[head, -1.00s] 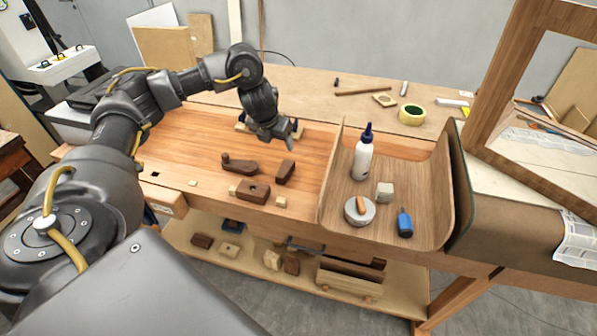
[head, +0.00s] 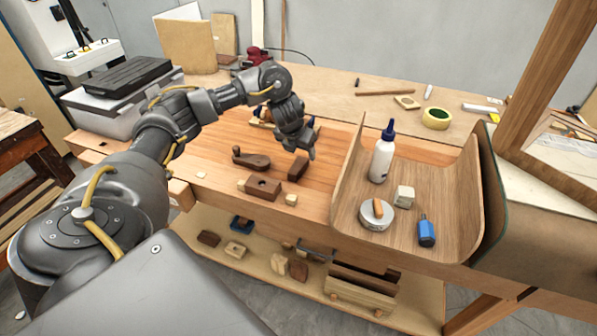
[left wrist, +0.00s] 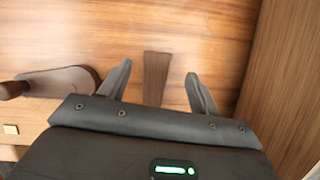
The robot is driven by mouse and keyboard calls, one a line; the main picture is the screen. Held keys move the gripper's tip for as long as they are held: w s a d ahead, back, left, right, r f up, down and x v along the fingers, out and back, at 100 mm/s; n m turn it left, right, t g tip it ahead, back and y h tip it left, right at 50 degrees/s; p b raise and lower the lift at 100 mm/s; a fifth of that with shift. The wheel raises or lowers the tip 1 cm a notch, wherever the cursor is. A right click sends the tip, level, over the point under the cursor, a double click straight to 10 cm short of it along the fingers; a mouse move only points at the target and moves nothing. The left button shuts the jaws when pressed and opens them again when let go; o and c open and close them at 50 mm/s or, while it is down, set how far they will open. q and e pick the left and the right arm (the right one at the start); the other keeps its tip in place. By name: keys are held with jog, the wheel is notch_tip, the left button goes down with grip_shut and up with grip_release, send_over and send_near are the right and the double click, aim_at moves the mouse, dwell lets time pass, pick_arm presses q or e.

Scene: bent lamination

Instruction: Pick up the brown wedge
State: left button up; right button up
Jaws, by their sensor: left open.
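The brown wedge (head: 298,168) is a dark block on the reddish wooden bench top, left of the bent wood tray. In the left wrist view the wedge (left wrist: 156,72) shows as a tapered dark piece between the two fingers. My left gripper (head: 306,150) is open and empty, hanging over the far side of the wedge. Its fingers (left wrist: 160,72) stand on either side of the wedge in the wrist view, with gaps on both sides. I cannot tell its exact height above the wedge. My right gripper is not in view.
A dark wooden plane-like piece (head: 251,160) and a brown block with a hole (head: 263,189) lie left of the wedge. The curved tray (head: 345,200) rises to the right, holding a white glue bottle (head: 382,160), a round tin (head: 376,216) and a blue bottle (head: 426,232).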

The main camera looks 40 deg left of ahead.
aim_at(301, 160)
pick_arm(q)
jog(key=shift+s+f, duration=0.1)
jog(key=x, duration=0.5)
jog(key=shift+s+a+f+b, duration=0.1)
jog(key=shift+s+a+b, duration=0.1)
jog(key=shift+s+b, duration=0.15)
jog(key=c, duration=1.2)
jog(key=shift+o, duration=0.2)
